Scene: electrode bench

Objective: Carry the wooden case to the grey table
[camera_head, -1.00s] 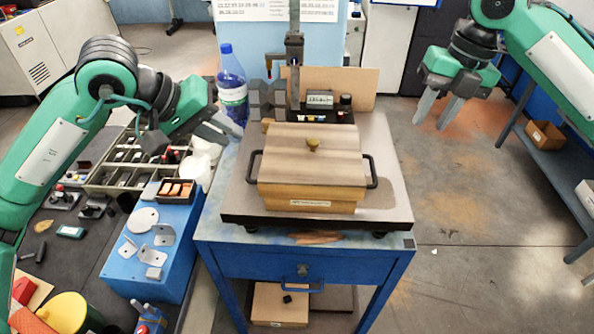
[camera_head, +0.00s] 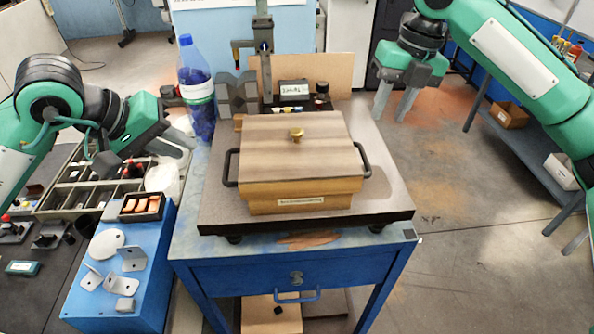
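The wooden case (camera_head: 300,180) sits closed on a flat dark-edged plate (camera_head: 385,195) on top of a blue table. It has a brass knob (camera_head: 297,135) on its lid, a label on its front and a black handle on each side: the left handle (camera_head: 228,167) and the right handle (camera_head: 364,160). My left gripper (camera_head: 185,145) is left of the case, apart from the left handle, with its fingers pointing right; their gap is hard to make out. My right gripper (camera_head: 392,107) is open and empty, beyond the plate's right edge, fingers down. I cannot tell which table is the grey one.
A blue bottle (camera_head: 197,90) stands behind my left gripper. A gauge stand (camera_head: 264,60) rises behind the case. A blue box (camera_head: 150,260) with metal parts stands at left. A blue shelf (camera_head: 530,130) stands at right. Floor (camera_head: 470,230) between is clear.

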